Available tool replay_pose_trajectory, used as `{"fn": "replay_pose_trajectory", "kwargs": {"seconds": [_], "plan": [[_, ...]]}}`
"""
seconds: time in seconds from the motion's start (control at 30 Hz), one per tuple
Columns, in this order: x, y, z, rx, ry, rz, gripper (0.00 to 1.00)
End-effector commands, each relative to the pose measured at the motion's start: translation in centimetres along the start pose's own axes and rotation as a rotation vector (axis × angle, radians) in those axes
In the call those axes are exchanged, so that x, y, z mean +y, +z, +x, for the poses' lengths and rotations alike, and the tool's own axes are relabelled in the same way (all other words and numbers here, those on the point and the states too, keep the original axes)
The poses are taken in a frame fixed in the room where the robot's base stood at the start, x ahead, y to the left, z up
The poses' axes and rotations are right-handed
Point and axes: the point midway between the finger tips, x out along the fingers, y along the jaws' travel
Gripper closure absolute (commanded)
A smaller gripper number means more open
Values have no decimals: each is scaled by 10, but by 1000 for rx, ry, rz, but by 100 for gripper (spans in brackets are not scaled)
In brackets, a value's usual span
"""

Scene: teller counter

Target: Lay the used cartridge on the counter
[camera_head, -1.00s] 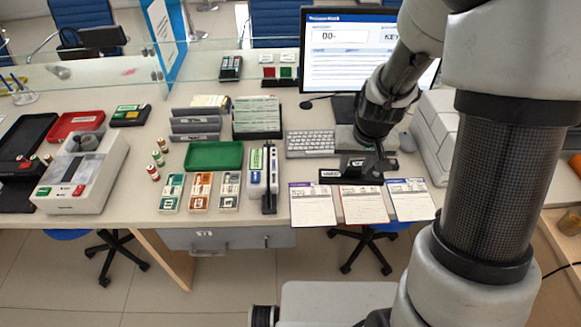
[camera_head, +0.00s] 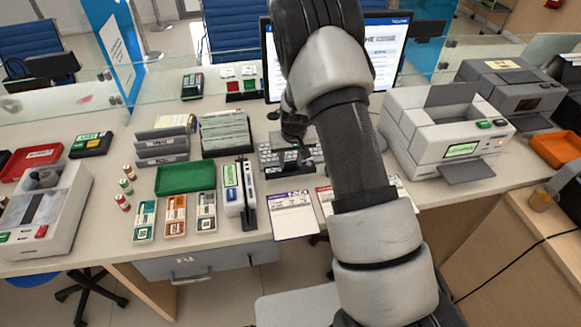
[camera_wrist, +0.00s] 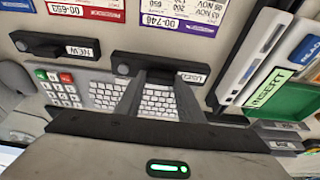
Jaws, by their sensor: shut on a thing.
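In the wrist view the used cartridge (camera_wrist: 196,77), a black bar with a white "USED" label, is between the two fingertips of my gripper (camera_wrist: 160,76). My gripper is shut on it. In the head view the cartridge (camera_head: 287,172) shows as a dark bar just behind the purple-headed card, with my gripper (camera_head: 293,157) above it. I cannot tell whether it touches the counter (camera_head: 230,265). A similar black cartridge labelled "NEW" (camera_wrist: 40,43) lies beside it in the wrist view; my arm hides it in the head view.
A keyboard (camera_wrist: 155,101) and a keypad (camera_wrist: 62,92) show close to the fingers. Printed cards (camera_head: 293,214) lie along the front edge. An upright slotted device (camera_head: 233,190) and a green tray (camera_head: 185,177) stand left. A grey printer-like machine (camera_head: 410,125) stands right.

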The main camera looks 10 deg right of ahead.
Motion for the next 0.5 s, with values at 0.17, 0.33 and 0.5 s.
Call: {"fn": "replay_pose_trajectory", "kwargs": {"seconds": [0.17, 0.33, 0.5], "plan": [[0, 8, 25, -3, 0, 1, 100], [0, 8, 30, 1, 0, 1, 100], [0, 9, 32, 0, 0, 0, 100]]}}
